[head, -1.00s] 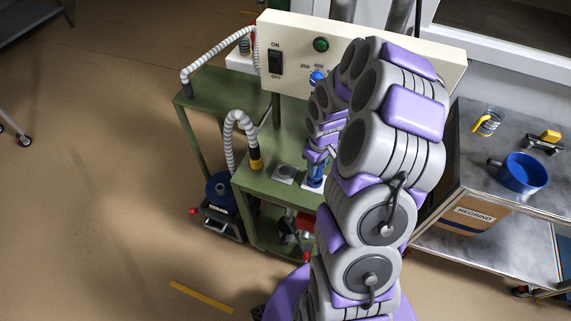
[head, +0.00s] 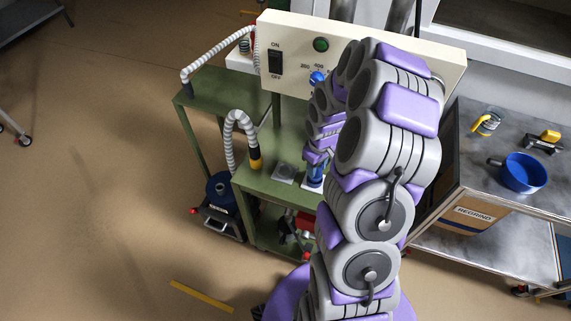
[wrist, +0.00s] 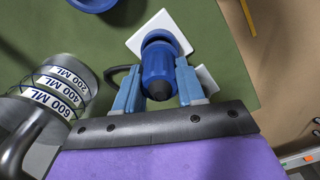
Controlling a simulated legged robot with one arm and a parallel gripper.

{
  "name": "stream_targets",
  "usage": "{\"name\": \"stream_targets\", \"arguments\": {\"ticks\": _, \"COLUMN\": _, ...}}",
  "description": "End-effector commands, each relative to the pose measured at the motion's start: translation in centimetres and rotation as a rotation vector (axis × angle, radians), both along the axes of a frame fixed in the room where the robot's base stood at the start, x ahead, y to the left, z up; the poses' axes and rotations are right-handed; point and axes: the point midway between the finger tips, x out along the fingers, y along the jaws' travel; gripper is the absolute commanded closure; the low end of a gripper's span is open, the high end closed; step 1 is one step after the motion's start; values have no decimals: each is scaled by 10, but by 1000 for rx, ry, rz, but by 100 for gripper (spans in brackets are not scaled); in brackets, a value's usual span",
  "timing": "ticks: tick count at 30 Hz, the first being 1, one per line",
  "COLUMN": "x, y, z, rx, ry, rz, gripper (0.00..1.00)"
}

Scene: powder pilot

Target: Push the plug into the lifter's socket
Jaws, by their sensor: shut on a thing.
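My gripper (wrist: 159,72) is shut on a blue plug (wrist: 158,62) with a dark end, one blue-grey finger on each side. In the wrist view the plug lies over a square white plate (wrist: 148,28) on the green surface, which looks like the socket. The plug hides the plate's middle, so I cannot tell whether it is in the socket or how deep. In the head view the blue plug (head: 316,171) shows small below my wrist, above the white plate (head: 306,184) at the green bench's edge. My arm hides part of it.
A grey plate (head: 284,173) lies left of the plug on the green bench (head: 262,186). A striped hose (head: 229,140) ends nearby. A cream control panel (head: 292,45) stands behind. In the wrist view a grey cylinder with ML bands (wrist: 62,80) is close at left.

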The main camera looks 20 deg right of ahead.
Motion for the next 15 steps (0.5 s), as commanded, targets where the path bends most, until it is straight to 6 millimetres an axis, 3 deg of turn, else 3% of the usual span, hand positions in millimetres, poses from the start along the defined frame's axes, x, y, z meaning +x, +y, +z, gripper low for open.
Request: {"name": "stream_targets", "arguments": {"ticks": 15, "x": 0, "y": 0, "z": -8, "rx": 0, "ry": 1, "rz": 1, "gripper": 100}}
